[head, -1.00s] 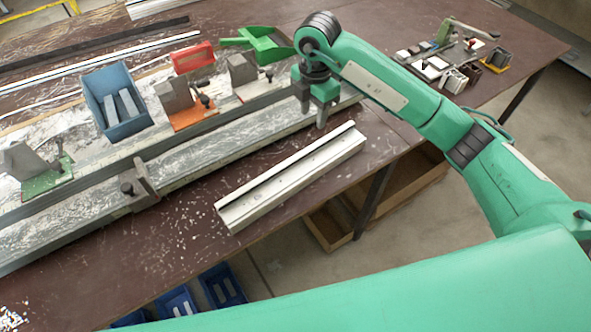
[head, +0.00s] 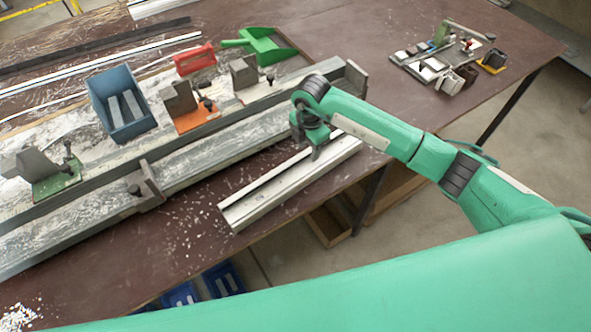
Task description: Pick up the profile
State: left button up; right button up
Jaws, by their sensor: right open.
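The profile (head: 275,190) is a long pale metal bar with grooves along its length. It lies at a slant on the brown bench top, close to the front edge. My right gripper (head: 316,150) is open, fingers pointing down, at the profile's far right part. It hides a bit of the bar there. Whether the fingers touch the bar I cannot tell. My left gripper is not in view.
A long metal clamp rail (head: 200,160) runs behind the profile on the bench (head: 120,245). A blue bin (head: 118,115), red tool (head: 195,59) and green dustpan (head: 268,47) stand behind.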

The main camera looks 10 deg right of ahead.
grip_shut()
jog(key=shift+r, duration=0.1)
dwell(1.2)
